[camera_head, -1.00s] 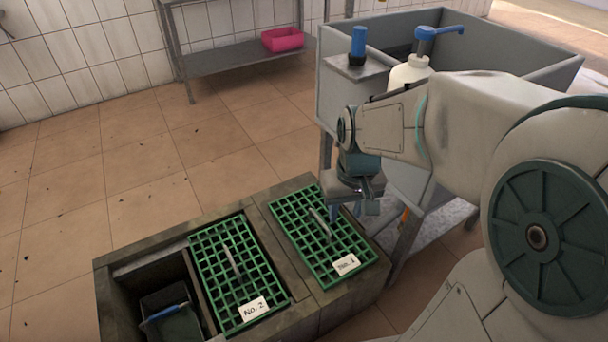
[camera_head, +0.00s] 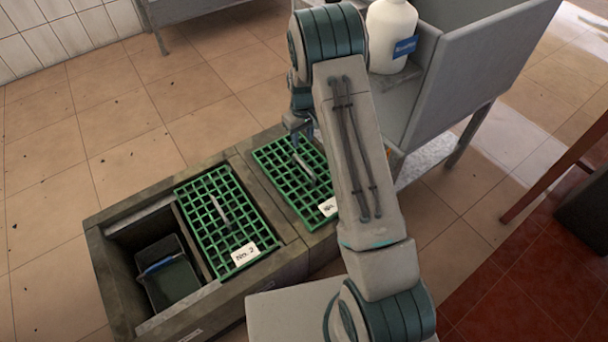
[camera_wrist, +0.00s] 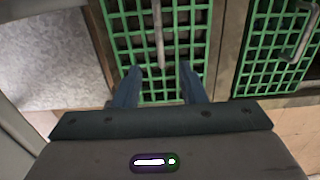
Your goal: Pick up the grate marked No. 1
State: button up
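The green grate marked No. 1 (camera_head: 279,170) lies on the right part of the stone trough, with a grey bar handle (camera_head: 304,167) and a white label (camera_head: 328,207) partly hidden by my arm. My gripper (camera_head: 298,138) is above its far part, near the handle. In the wrist view my gripper (camera_wrist: 157,88) has its two blue fingers spread apart and empty, and the grate (camera_wrist: 190,50) lies below them. The handle (camera_wrist: 160,40) appears between the lines of the fingers, just ahead of the tips. I cannot tell the exact height gap.
The grate marked No. 2 (camera_head: 205,218) lies beside it, on the left. An open pit (camera_head: 123,242) at the far left holds a dark bin (camera_head: 168,278) with a blue handle. A grey sink (camera_head: 470,80) with a white bottle (camera_head: 391,38) stands behind right.

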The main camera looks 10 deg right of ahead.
aim_at(304, 164)
notch_tip(304, 164, down, 9)
jog(key=shift+w+f+b, duration=0.1)
jog(key=shift+f+b, duration=0.05)
jog(key=shift+b, duration=1.05)
jog(key=f+b, duration=0.1)
jog(key=f, duration=0.1)
jog(key=f+b, duration=0.1)
jog(key=f, duration=0.2)
jog(key=shift+s+d+f, duration=0.1)
jog(key=shift+s, duration=0.1)
grip_shut()
